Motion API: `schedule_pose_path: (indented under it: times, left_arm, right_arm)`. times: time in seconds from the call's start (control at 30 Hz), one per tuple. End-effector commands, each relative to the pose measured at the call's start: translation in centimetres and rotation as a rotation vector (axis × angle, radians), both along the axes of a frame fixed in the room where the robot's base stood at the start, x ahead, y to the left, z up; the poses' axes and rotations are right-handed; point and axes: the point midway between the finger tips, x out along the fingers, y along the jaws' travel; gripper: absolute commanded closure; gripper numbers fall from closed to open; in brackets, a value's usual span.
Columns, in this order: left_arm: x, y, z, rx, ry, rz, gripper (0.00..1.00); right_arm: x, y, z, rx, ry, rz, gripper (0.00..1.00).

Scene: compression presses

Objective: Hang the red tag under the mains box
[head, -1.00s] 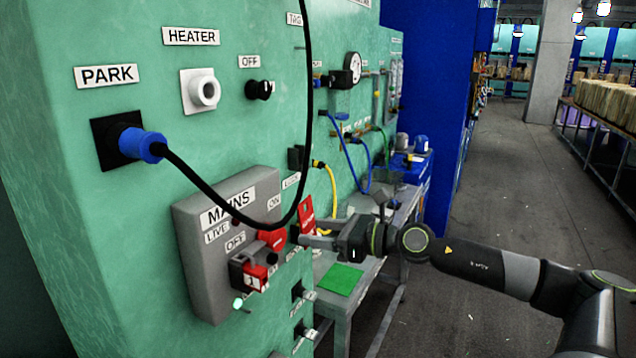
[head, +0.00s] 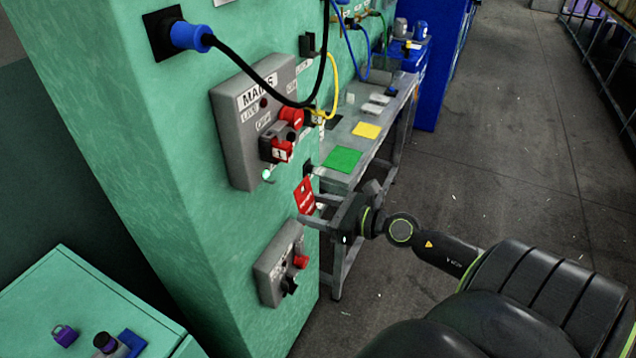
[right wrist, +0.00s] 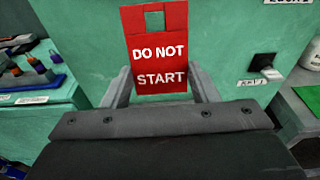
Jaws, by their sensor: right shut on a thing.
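The red tag (head: 306,197) is in my right gripper (head: 312,208), near the green machine face, below and right of the mains box. In the right wrist view the tag (right wrist: 158,55) is upright, reads DO NOT START and has a slot near its top; the gripper's fingers (right wrist: 160,88) are shut on its lower part. The grey mains box (head: 236,150) is on the green face, with a red knob (head: 291,117) and a red-and-black piece on its front. A small pale peg (head: 268,176) shows at its lower edge. My left gripper is not in view.
A black cable from the blue plug (head: 190,37) loops across the mains box. A smaller grey box (head: 268,273) with red and black knobs sits below. A bench with a green mat (head: 342,159) stands behind; a teal cabinet (head: 85,300) with padlocks stands at lower left.

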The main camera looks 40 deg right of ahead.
Motion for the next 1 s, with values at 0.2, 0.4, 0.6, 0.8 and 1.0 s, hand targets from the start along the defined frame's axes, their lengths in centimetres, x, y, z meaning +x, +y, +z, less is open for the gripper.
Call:
schedule_pose_path:
  times: [0.2, 0.4, 0.6, 0.8, 1.0]
  left_arm:
    - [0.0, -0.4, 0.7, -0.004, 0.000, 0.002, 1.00]
    - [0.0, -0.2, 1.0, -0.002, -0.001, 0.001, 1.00]
    - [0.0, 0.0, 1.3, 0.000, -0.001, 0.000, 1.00]
    - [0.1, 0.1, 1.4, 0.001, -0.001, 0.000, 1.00]
    - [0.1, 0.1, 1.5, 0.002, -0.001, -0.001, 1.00]
  right_arm:
    - [1.3, 0.6, 0.1, 0.005, -0.001, -0.001, 0.59]
    - [2.4, 1.0, -0.1, 0.004, -0.001, 0.000, 0.59]
    - [3.5, 1.5, -0.2, 0.003, -0.001, 0.001, 0.59]
    - [4.6, 1.9, -0.3, 0.003, -0.001, 0.002, 0.59]
    - [5.7, 2.4, -0.4, 0.003, -0.001, 0.002, 0.59]
